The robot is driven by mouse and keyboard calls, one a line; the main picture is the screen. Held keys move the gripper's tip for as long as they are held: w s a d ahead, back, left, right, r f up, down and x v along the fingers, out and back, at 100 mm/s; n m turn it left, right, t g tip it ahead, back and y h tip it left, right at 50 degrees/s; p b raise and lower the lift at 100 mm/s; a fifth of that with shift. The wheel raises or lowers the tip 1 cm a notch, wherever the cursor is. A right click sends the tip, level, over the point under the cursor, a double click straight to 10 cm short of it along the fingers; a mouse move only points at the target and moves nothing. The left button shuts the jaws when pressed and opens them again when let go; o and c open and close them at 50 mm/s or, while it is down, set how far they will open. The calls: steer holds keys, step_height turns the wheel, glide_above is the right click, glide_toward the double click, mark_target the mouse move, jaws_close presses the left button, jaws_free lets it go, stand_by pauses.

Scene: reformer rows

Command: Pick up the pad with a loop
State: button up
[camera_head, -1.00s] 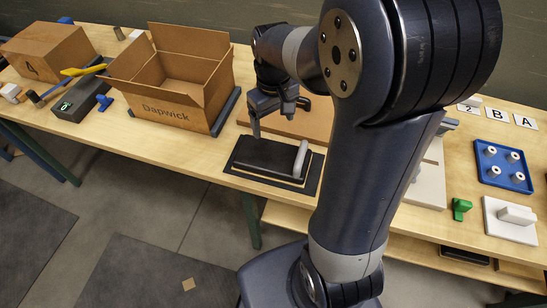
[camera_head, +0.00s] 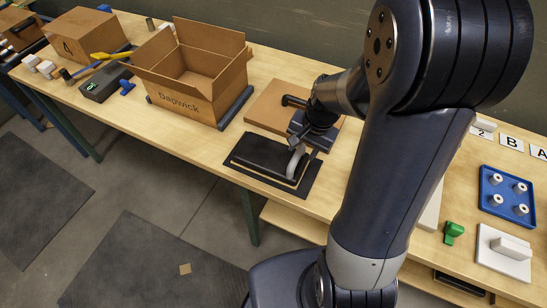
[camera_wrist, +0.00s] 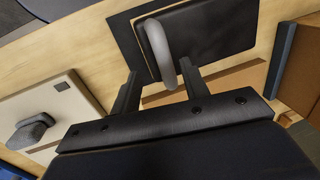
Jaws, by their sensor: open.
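The pad (camera_head: 262,153) is a dark flat slab with a grey upright loop (camera_head: 293,161) at its right end. It lies on a black mat (camera_head: 239,165) near the table's front edge. My gripper (camera_head: 304,141) is low over the loop end of the pad, partly hidden by its own wrist. In the wrist view the pad (camera_wrist: 215,30) is ahead and the loop (camera_wrist: 157,48) stands between and just beyond the two fingertips (camera_wrist: 158,68). The jaws are open and empty. I cannot tell whether a finger touches the loop.
An open cardboard box (camera_head: 190,97) marked Dapwick stands left of the mat. A brown board (camera_head: 263,107) lies behind it. To the right are a blue tray (camera_head: 489,208) with several rollers, a green block (camera_head: 453,231) and a white plate with a handle (camera_head: 489,257).

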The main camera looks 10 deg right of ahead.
mark_target(297, 156)
steer(key=shift+w+a+f+p, duration=0.1)
steer(key=shift+w+a+f, duration=0.1)
steer(key=shift+f, duration=0.8)
steer(key=shift+w+a+f+p, duration=0.15)
steer(key=shift+a+f, duration=0.1)
steer(key=shift+f, duration=0.75)
steer(key=shift+w+a+f+p, duration=0.1)
steer(key=shift+w+a+f, duration=0.1)
steer(key=shift+f, duration=0.8)
steer(key=shift+c, duration=0.2)
jaws_close()
